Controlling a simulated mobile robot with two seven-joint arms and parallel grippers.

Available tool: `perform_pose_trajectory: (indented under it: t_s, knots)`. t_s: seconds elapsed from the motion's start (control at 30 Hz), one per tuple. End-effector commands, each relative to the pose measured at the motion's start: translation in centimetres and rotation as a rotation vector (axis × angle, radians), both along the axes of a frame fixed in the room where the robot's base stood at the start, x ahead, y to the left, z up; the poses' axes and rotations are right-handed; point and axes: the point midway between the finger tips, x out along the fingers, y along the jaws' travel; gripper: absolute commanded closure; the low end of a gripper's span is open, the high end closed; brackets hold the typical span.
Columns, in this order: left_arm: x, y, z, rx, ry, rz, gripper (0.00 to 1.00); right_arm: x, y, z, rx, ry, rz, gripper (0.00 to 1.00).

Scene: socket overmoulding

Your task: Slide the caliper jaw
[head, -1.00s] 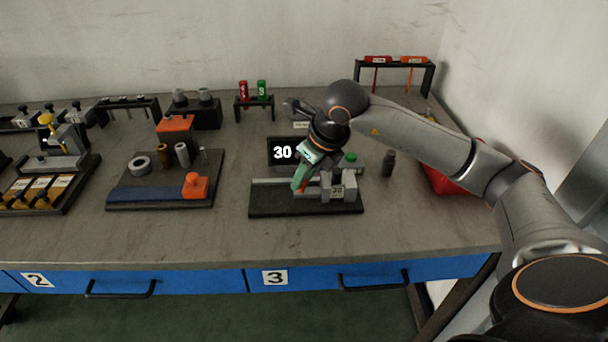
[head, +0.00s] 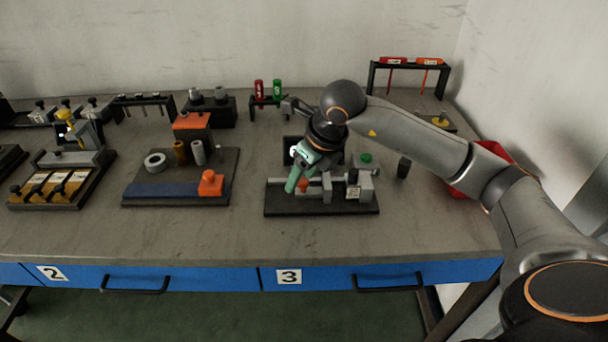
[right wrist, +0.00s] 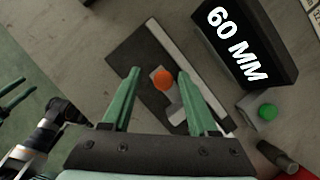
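The caliper stands on a black base (head: 320,210) with a pale rail. Its grey sliding jaw (head: 327,188) has an orange knob (right wrist: 163,81) and stands apart from the grey end block (head: 365,185) at the right. The display (right wrist: 238,45) reads 60 MM in the right wrist view; in the head view my arm mostly hides it. My right gripper (head: 297,180) is over the caliper, left of the jaw. In the right wrist view its green fingers (right wrist: 156,77) are apart, with the knob seen between them.
A green button (head: 366,158) is behind the caliper. A dark cylinder (head: 403,167) stands to its right, and a red bin (head: 490,160) is beyond. A fixture with an orange block (head: 211,183) is to the left. Bare table lies in front.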

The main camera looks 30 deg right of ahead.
Motion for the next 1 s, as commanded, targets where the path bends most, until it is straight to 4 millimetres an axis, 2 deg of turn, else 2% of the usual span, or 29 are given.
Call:
perform_pose_trajectory:
  t_s: [0.23,0.37,0.8,1.0]
  knots:
    - [0.0,0.0,0.0,0.0,0.0,0.0,0.5,-0.1,-0.1,0.0,-0.003,0.003,-0.002,0.39]
    - [0.0,0.0,0.1,-0.001,0.0,-0.001,0.5,-0.4,-0.2,1.0,-0.003,0.002,-0.001,0.39]
    - [0.1,-0.2,0.9,-0.003,-0.001,0.0,0.5,-3.7,-1.0,9.3,-0.003,-0.003,-0.002,0.39]
    - [0.4,-0.2,1.2,-0.006,-0.01,0.001,0.5,-4.5,-1.2,11.2,-0.002,0.001,-0.001,0.39]
